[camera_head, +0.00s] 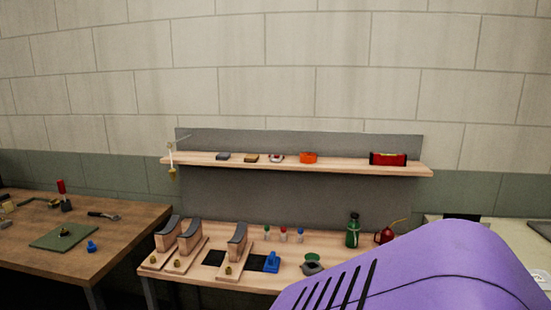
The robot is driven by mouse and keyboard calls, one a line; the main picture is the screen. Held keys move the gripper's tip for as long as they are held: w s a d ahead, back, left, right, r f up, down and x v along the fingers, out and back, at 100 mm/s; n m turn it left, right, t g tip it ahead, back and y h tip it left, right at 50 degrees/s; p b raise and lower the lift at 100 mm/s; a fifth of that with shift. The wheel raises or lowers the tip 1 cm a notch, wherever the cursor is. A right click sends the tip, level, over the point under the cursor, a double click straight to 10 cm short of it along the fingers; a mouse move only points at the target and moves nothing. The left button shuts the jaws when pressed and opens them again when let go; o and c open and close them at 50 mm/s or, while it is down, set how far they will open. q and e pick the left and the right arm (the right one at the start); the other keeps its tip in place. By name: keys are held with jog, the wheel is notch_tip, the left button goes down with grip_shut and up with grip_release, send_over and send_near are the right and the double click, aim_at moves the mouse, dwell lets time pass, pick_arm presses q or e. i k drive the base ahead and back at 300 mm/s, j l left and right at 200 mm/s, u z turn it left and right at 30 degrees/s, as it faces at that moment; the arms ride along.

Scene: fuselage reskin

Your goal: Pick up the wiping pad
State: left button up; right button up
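I cannot tell for sure which thing is the wiping pad. Two small flat blocks lie side by side at the left half of the wall shelf (350,168): a dark blue-grey block (223,157) and a brown-yellow block (251,158). Either could be a pad, but they are too small to make out. Neither of my grippers is in view.
The shelf also holds a small red-and-white item (276,158), an orange roll (308,158) and a red level (388,159). Below, a bench carries wooden stands, a green bottle (352,231) and a red oil can (385,236). A brown table (130,232) stands left.

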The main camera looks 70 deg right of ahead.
aim_at(271, 265)
jog(key=z, duration=2)
